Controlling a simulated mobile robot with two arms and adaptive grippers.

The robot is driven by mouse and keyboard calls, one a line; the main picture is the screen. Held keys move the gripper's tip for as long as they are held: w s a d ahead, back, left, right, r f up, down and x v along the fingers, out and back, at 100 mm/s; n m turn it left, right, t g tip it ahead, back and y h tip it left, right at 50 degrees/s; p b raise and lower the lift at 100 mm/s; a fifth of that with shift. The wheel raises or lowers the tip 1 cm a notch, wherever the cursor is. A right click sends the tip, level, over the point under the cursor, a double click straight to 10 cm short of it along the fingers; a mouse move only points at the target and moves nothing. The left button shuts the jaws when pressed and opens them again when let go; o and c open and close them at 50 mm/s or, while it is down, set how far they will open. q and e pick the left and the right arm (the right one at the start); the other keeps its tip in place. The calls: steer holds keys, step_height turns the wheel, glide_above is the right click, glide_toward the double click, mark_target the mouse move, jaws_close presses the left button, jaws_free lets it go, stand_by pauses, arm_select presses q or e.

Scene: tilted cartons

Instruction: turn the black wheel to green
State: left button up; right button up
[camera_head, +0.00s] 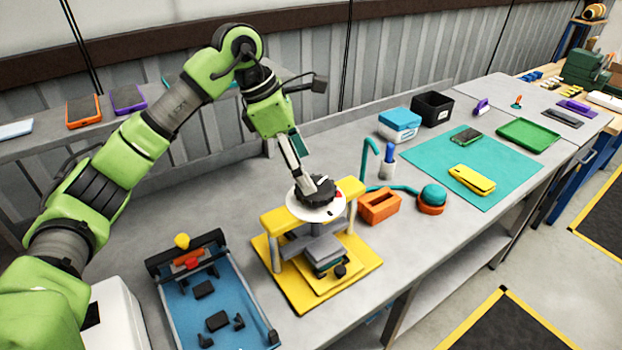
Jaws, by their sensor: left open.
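The black wheel (316,194) lies flat on a round white dial (302,210) on top of a yellow press-like stand (270,225). A small red mark (338,194) shows at the dial's right edge; I cannot make out a green mark. My left gripper (322,189) comes down from the upper left, with its fingertips at the wheel's top. The fingers are open; I cannot tell whether they touch the wheel. They hide part of the wheel's left and upper side. My right gripper is not in view.
Under the stand's top are grey plates (318,250) on a yellow base. A blue tray (222,300) is at left. An orange box (379,207) and a teal ball on an orange base (432,198) stand close on the right. A teal mat (490,150) lies beyond.

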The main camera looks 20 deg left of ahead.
arm_select(q)
steer(key=v, duration=0.6)
steer(key=shift+r, duration=0.35)
steer(key=shift+a, duration=0.15)
